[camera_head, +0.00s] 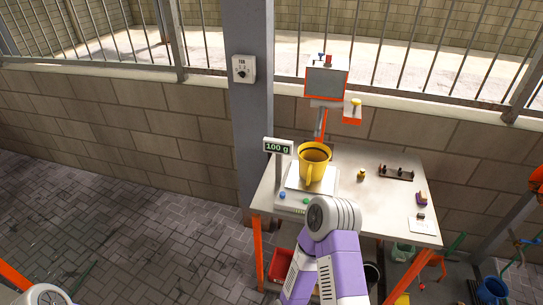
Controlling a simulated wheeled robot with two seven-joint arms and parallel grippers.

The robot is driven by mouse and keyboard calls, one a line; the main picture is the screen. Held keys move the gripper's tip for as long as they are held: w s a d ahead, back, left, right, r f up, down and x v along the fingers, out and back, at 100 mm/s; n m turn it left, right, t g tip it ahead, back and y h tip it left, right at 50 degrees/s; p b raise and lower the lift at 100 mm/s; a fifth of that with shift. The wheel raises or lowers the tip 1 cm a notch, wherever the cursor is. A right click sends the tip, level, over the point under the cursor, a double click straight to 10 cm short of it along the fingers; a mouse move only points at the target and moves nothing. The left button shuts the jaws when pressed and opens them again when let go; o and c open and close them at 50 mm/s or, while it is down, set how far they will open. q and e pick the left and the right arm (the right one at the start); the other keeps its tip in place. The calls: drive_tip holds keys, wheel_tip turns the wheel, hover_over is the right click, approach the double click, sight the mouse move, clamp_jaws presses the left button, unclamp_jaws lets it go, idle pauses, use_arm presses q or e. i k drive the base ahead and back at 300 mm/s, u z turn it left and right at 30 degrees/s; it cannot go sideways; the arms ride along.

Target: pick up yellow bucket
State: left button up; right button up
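The yellow bucket (316,155) stands upright on the white plate of a scale (290,207) at the left part of the table (385,208). It is open at the top, with a yellow handle on its near side. The scale's display (278,147) reads 100 g. One of my purple arms reaches up from the bottom middle, its grey joint in front of the table's near edge, below the bucket and apart from it in the picture. Neither of my grippers shows. Only a grey piece of my other arm shows at the bottom left.
A grey screen (326,83) on an orange post stands behind the bucket. A small yellow weight (361,174), a dark rack (396,172) and a purple item (422,199) lie to the right. A red bin (281,264) is under the table. Brick wall behind; paved floor left is clear.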

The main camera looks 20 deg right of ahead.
sight(313, 157)
drive_tip(key=u, duration=0.1)
drive_tip(key=i, duration=0.85)
drive_tip(key=z, duration=0.95)
drive_tip(key=i, duration=0.5)
drive_tip(key=z, duration=0.5)
